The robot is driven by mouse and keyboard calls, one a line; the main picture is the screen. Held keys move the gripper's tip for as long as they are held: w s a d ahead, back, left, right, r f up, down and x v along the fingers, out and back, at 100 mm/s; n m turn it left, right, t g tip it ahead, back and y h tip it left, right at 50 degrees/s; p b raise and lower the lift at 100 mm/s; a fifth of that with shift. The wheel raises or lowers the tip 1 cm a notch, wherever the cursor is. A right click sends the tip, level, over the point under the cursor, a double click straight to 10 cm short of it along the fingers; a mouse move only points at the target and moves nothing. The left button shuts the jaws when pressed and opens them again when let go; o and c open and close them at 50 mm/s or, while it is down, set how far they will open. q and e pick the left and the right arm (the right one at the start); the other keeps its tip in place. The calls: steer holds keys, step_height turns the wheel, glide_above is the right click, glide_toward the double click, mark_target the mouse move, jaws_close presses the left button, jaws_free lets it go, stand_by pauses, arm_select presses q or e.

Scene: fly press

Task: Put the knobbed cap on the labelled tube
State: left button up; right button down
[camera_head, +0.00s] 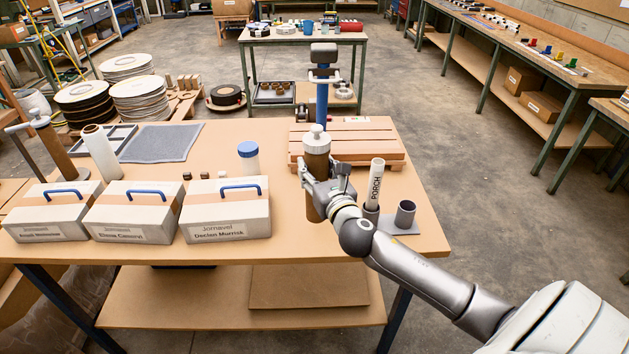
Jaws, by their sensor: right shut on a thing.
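The labelled tube (376,183) is white, reads "PORCH", and stands upright and open-topped in a grey holder (405,232) at the table's right. The white knobbed cap (316,139) sits on top of an upright brown cylinder (315,165), left of the labelled tube. My right gripper (316,182) is shut on this brown cylinder, below the cap. Whether the cylinder's lower end touches the table I cannot tell. My left gripper is not in view.
A slatted wooden board (350,135) lies behind the right gripper, with a blue post (322,100) beyond it. Three grey boxes with blue handles, the nearest (229,220), stand left. A blue-lidded jar (248,158) is behind them. The holder's second cup (405,213) looks empty.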

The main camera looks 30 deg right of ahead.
steer(key=shift+w+d+f, duration=0.15)
steer(key=shift+w+f, duration=0.3)
steer(key=shift+w, duration=0.05)
steer(key=shift+f, duration=0.1)
steer(key=shift+w+d+f, duration=0.1)
steer(key=shift+w+f, duration=0.1)
steer(key=shift+f, duration=1.65)
steer(key=c, duration=0.7)
jaws_free()
steer(key=shift+f, duration=0.1)
